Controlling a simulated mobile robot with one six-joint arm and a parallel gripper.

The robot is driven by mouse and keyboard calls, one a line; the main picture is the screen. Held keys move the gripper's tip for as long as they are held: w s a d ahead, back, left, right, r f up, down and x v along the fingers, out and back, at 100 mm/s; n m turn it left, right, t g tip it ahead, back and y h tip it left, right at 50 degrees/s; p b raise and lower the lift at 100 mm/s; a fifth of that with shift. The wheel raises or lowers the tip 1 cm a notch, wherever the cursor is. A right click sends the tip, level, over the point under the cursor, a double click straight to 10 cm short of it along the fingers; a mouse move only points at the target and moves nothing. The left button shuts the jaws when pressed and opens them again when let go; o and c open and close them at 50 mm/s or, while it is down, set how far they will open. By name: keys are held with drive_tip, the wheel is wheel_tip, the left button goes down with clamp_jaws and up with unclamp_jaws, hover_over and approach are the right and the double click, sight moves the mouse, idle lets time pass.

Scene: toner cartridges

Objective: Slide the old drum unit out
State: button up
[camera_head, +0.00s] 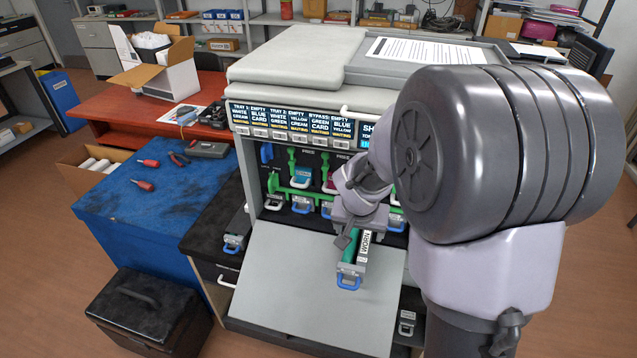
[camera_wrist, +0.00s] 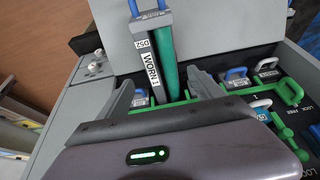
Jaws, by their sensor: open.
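The old drum unit (camera_head: 361,247) has a dark frame, a green roller, a white label reading WORN and a blue handle. It sticks out of the printer's open front, over the lowered grey door (camera_head: 310,300). Its rear end is hidden by my gripper. The drum unit also shows in the wrist view (camera_wrist: 151,58), with its handle at the top. My gripper (camera_head: 352,226) is above the unit near the opening. In the wrist view my gripper (camera_wrist: 160,84) is open, with one finger on each side of the unit. I cannot tell whether the fingers touch it.
Other blue-handled units (camera_head: 301,204) sit in a row in the printer, with a green bar (camera_head: 297,192) above them. A similar unit lies on the dark surface (camera_head: 205,232) at left. A blue workbench (camera_head: 150,205) holds screwdrivers and pliers. Floor room is at lower left.

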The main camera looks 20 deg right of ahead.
sight(357, 242)
drive_tip(key=b+x, duration=0.1)
drive_tip(key=x, duration=0.2)
drive_tip(key=b+x, duration=0.2)
drive_tip(key=x, duration=0.1)
drive_tip(key=b+x, duration=0.2)
drive_tip(key=shift+a+f, duration=0.2)
drive_tip(key=shift+f, duration=0.3)
drive_tip(key=shift+w+d+f+b, duration=0.15)
drive_tip(key=shift+w+f+b, duration=0.15)
drive_tip(key=shift+b, duration=0.25)
drive_tip(key=shift+s, duration=0.1)
clamp_jaws()
